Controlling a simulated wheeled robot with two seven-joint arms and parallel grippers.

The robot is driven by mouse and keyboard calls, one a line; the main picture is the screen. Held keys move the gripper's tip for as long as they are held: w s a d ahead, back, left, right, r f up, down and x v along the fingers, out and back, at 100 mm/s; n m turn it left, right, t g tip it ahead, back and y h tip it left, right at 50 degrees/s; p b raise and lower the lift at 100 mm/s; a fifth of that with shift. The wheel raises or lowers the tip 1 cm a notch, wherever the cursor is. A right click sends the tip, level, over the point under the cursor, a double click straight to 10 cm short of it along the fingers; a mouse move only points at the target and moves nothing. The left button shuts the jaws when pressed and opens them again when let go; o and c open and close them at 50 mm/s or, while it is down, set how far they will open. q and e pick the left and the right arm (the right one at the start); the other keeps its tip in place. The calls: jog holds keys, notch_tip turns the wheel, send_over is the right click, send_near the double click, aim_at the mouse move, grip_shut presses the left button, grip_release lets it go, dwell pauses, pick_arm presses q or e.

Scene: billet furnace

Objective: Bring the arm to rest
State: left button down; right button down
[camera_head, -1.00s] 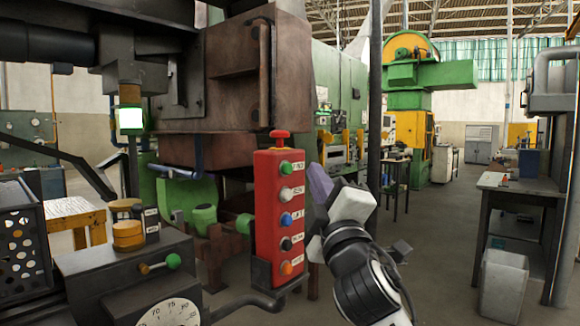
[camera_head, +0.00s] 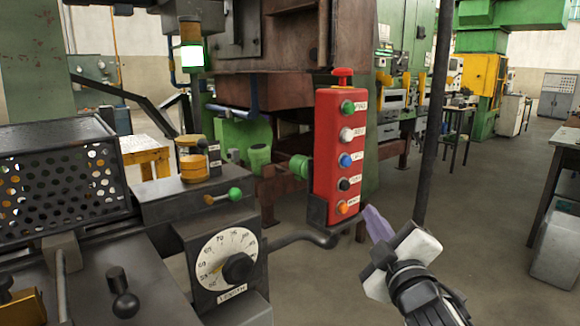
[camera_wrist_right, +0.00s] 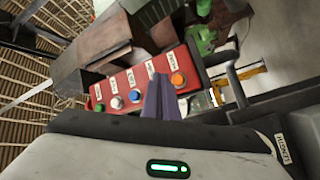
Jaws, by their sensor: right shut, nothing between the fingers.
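My right gripper (camera_head: 372,216) is low and right of centre in the head view, its purple fingers shut and empty. It is just right of and below the red button box (camera_head: 340,150), with a gap of floor showing between them in the picture. In the right wrist view the shut fingers (camera_wrist_right: 158,98) stand up in front of the button box (camera_wrist_right: 140,72) and overlap its lower edge in the picture. I cannot tell the exact distance to the box. My left gripper is not in view.
A dark pole (camera_head: 436,130) rises behind my right gripper. A workbench (camera_head: 566,140) is at far right. Open floor (camera_head: 490,200) lies between.

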jog(key=s+a+f+m+g, duration=0.15)
jog(key=s+f, duration=0.25)
jog(key=f, duration=0.4)
jog(key=s+d+f+m+g+y, duration=0.1)
jog(key=s+f+g, duration=0.15)
jog(key=f, duration=0.65)
jog(key=s+a+f+m+g, duration=0.15)
jog(key=s+f, duration=0.25)
jog(key=f, duration=0.4)
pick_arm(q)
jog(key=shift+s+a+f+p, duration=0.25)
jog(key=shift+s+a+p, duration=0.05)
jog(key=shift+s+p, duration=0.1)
pick_arm(e)
jog(key=s+f+m+g, duration=0.5)
jog(key=s+f, duration=1.3)
jog(key=s, duration=0.5)
jog(key=shift+m+y, duration=0.3)
jog(key=shift+m, duration=0.1)
